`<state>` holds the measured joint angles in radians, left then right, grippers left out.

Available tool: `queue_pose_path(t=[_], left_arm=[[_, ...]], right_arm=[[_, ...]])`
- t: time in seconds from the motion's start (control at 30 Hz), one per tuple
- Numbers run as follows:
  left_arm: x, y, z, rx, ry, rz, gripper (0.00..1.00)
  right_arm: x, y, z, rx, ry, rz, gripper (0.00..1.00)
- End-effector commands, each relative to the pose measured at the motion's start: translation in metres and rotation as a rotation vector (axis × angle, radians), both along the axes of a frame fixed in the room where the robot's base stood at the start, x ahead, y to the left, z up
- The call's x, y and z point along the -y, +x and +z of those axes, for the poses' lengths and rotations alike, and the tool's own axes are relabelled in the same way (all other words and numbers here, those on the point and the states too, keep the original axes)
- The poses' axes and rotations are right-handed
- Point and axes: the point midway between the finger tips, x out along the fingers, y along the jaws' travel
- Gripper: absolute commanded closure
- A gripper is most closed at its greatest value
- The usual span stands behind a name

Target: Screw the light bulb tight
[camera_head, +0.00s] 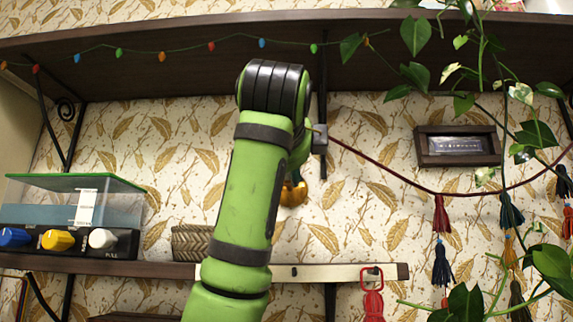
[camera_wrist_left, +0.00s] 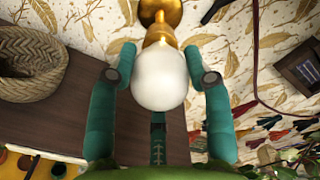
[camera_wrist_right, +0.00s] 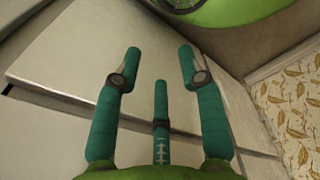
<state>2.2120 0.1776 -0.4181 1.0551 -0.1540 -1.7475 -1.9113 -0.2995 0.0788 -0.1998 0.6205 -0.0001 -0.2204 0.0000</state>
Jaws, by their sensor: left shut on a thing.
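The light bulb (camera_wrist_left: 160,82) is white and round in the left wrist view. Its neck meets a gold lamp holder (camera_wrist_left: 160,14) on the wall; how deep the thread sits cannot be seen. My left gripper (camera_wrist_left: 160,52) has its fingers on both sides of the bulb and is shut on it. My right gripper (camera_wrist_right: 160,51) is open and empty, away from the bulb, in front of pale panels.
A woven basket (camera_wrist_left: 29,62) stands on the lower shelf (camera_head: 395,271), left of my left arm. A box with coloured knobs (camera_head: 68,240) is farther left. The upper shelf (camera_head: 185,65) overhangs my arm. A cord with tassels (camera_head: 442,255) and a plant (camera_head: 540,135) hang at right.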

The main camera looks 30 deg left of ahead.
Motion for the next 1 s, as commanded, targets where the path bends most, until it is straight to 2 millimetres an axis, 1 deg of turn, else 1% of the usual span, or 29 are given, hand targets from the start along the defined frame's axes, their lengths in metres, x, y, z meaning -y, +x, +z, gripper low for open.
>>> queue_pose_path(t=[0.03,0.2,0.4,0.97,1.0], left_arm=[[-0.0026,-0.0019,0.0043,-0.003,0.032,0.005,0.83],[-0.0026,-0.0023,0.0053,-0.050,0.110,0.005,0.83],[-0.0021,-0.0030,0.0064,-0.081,0.165,0.005,0.83],[-0.0021,-0.0039,0.0075,-0.091,0.187,0.006,0.83],[-0.0022,-0.0040,0.0076,-0.091,0.187,0.006,0.34]], right_arm=[[-0.0003,-0.0001,0.0000,0.000,0.000,0.000,0.60],[-0.0003,-0.0001,-0.0005,0.000,0.000,0.000,0.60],[-0.0003,-0.0002,-0.0007,0.000,0.000,0.001,0.60],[-0.0001,-0.0005,-0.0005,0.000,0.000,0.001,0.60],[0.0000,-0.0007,-0.0006,-0.001,0.000,0.001,0.60]])
